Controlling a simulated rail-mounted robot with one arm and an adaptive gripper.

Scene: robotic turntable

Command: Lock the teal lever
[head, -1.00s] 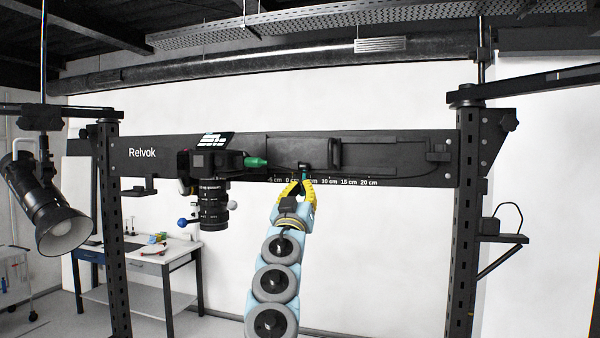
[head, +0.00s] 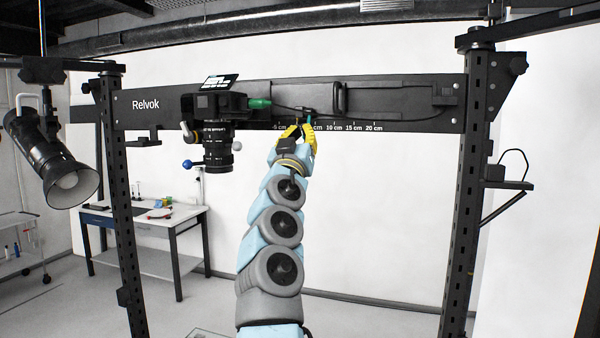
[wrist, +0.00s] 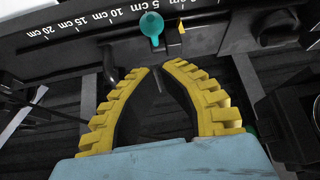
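The teal lever (wrist: 151,27) has a round knob and a narrow stem; it sits at the edge of the black rail, just beyond my fingertips in the wrist view. In the head view the lever (head: 309,119) is a small teal bit at the rail's lower edge, partly hidden by my gripper. My gripper (wrist: 159,68) has yellow ribbed fingers with dark inner pads. Its tips are drawn nearly together with nothing visible between them, and they look apart from the lever. In the head view my gripper (head: 303,127) is right below the lever.
The black rail (head: 400,92) carries a centimetre scale (head: 350,127). A camera with a lens (head: 216,147) hangs left of the lever, with a green plug (head: 259,103) beside it. A small yellow pointer (wrist: 182,27) is beside the lever. Free room lies below the rail's right half.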

